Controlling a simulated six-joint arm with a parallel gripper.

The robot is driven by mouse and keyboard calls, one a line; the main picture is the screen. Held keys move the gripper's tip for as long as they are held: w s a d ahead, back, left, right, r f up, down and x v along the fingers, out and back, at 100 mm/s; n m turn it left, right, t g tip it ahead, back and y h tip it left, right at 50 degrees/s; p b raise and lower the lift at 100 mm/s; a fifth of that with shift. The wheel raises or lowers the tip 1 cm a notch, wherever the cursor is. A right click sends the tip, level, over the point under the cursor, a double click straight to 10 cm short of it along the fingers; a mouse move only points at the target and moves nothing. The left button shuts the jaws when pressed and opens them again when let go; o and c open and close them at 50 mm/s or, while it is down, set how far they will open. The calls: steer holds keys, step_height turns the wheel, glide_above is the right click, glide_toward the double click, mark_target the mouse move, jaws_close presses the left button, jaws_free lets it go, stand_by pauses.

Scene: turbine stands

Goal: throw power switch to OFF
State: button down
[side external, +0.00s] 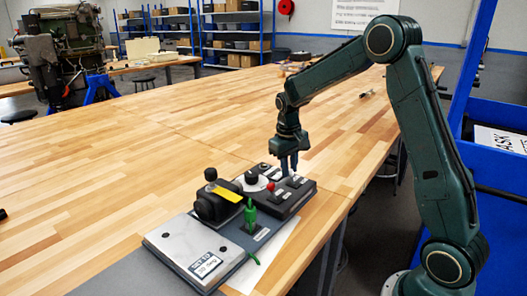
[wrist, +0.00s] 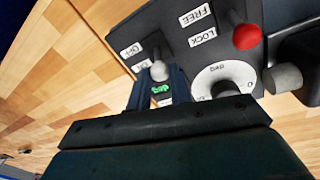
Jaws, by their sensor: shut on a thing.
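The power switch is a small toggle with a pale grey knob (wrist: 157,71) on the dark control panel (wrist: 105,22). OFF and ON labels sit beside it in the wrist view, and the knob is nearer the ON label (wrist: 142,66); the OFF label (wrist: 131,49) is farther from my gripper. My gripper (wrist: 161,78) has its two fingers on either side of the knob and is shut on it. A small green marking shows between the fingers. In the side view my gripper (side external: 288,171) points down onto the panel (side external: 292,203), hiding the switch.
A red-knobbed lever (wrist: 246,37) stands by FREE and LOCK labels, with a white dial (wrist: 222,78) and grey knob (wrist: 283,80) nearby. A black fixture (side external: 217,205) with a yellow strip and a green lever (side external: 250,215) stand left. The wooden table (side external: 150,130) beyond is mostly clear.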

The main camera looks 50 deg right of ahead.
steer(key=shift+s+r+t, duration=0.1)
steer(key=shift+s+t, duration=0.6)
steer(key=shift+t, duration=0.5)
steer(key=shift+s+t, duration=0.7)
steer(key=shift+t, duration=0.5)
steer(key=shift+s+f+m+t, duration=0.2)
steer(key=shift+s+t, duration=0.35)
steer(key=shift+t, duration=0.55)
steer(key=shift+s+f+m+t, duration=0.15)
steer(key=shift+s+t, duration=0.4)
steer(key=shift+t, duration=0.55)
steer(key=shift+f, duration=0.1)
steer(key=c, duration=1.3)
jaws_free()
steer(key=shift+o, duration=0.2)
steer(key=shift+s, duration=0.1)
